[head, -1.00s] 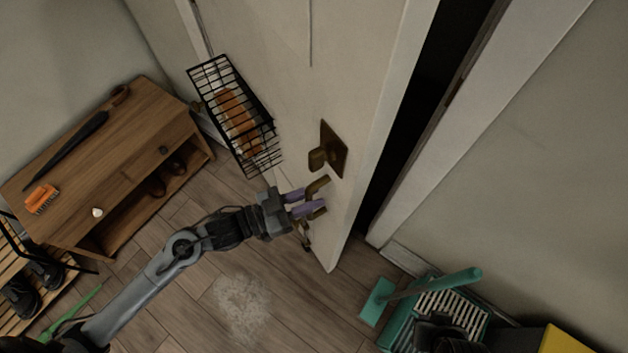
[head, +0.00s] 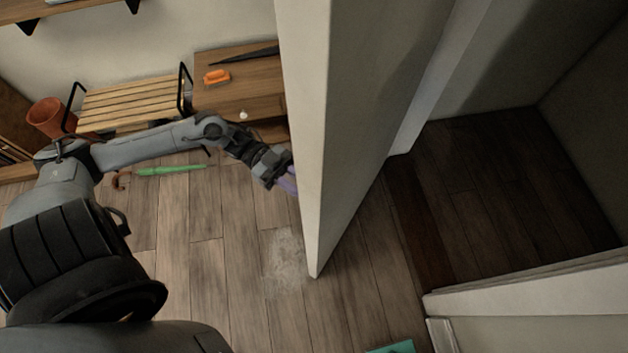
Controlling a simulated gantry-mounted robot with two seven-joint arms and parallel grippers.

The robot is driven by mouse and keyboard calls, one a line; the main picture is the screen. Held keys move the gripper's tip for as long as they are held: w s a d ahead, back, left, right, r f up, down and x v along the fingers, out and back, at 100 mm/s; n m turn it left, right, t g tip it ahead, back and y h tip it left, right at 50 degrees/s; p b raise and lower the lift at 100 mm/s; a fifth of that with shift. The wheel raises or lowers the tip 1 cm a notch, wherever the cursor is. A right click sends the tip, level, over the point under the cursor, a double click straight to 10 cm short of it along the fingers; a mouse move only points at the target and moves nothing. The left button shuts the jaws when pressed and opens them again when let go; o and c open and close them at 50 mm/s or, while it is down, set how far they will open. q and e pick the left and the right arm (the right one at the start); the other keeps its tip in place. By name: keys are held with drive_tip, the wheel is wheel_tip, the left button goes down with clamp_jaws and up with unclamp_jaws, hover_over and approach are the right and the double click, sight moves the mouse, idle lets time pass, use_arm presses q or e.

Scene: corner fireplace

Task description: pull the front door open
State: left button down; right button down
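The front door (head: 345,110) stands well open, its free edge toward me and a wide doorway to its right. My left gripper (head: 291,184) is at the door's left face, near the free edge. Its purple fingers are mostly hidden behind that edge, so I cannot tell whether they are open or shut, or whether they touch the handle. The handle is hidden on the door's far-left face. My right gripper is not in view.
Dark floor (head: 480,200) shows through the doorway. A wooden cabinet (head: 235,95) and slatted bench (head: 130,105) stand at the back left. A green umbrella (head: 170,170) lies on the floor. A teal item (head: 393,347) shows at the bottom edge.

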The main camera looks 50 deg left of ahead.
use_arm(q)
drive_tip(key=shift+s+a, duration=0.15)
drive_tip(key=shift+a, duration=0.6)
drive_tip(key=c, duration=1.1)
unclamp_jaws()
drive_tip(key=shift+a, duration=0.15)
drive_tip(key=s+a, duration=0.2)
drive_tip(key=a, duration=0.8)
drive_tip(key=shift+a+p, duration=0.15)
drive_tip(key=shift+p, duration=0.15)
